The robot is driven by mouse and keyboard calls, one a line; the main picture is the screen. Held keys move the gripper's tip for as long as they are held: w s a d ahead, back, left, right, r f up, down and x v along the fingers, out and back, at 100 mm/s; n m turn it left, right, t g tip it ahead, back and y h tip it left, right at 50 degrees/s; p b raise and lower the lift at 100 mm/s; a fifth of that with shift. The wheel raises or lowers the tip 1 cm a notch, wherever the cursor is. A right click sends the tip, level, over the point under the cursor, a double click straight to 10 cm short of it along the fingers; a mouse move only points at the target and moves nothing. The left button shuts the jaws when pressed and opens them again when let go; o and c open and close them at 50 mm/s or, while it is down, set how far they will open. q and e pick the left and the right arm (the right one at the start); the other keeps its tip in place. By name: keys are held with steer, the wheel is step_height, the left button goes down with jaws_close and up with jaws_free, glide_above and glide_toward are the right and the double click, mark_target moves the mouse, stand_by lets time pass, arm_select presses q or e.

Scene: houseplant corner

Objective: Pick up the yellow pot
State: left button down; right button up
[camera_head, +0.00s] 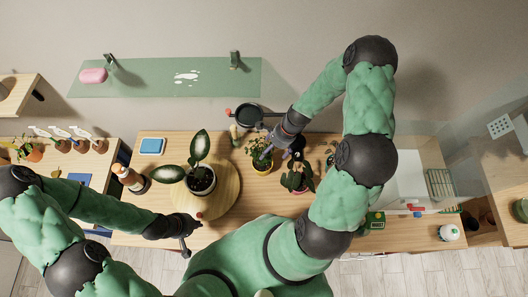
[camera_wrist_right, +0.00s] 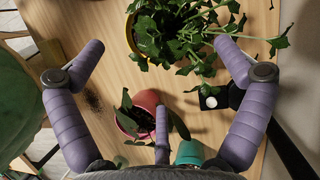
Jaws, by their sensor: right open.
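The yellow pot (camera_head: 262,169) stands on the wooden table in the head view and holds a leafy green plant. In the right wrist view the yellow pot (camera_wrist_right: 131,36) shows at the top, partly covered by leaves. My right gripper (camera_head: 268,152) is just beside and above this plant. In the wrist view its purple fingers (camera_wrist_right: 160,48) are spread wide with nothing held between them, and the pot lies ahead of them. My left gripper (camera_head: 186,246) hangs near the table's front edge, away from the pot; its fingers are too small to judge.
A red pot (camera_wrist_right: 141,118) and a teal pot (camera_wrist_right: 189,152) sit close under my right gripper. A large plant in a white-rimmed pot (camera_head: 201,182) stands on a round wooden board (camera_head: 232,190) to the left. A spray bottle (camera_head: 131,179) is further left.

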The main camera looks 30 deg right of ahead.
mark_target(262, 164)
steer(key=shift+s+a+f, duration=0.15)
steer(key=shift+a+f, duration=0.1)
steer(key=shift+f, duration=0.05)
steer(key=x, duration=0.3)
steer(key=shift+a+f, duration=0.2)
steer(key=shift+f, duration=0.05)
steer(key=shift+a+f, duration=0.1)
steer(key=shift+f, duration=0.4)
steer(key=shift+x, duration=2.55)
steer(key=c, duration=1.2)
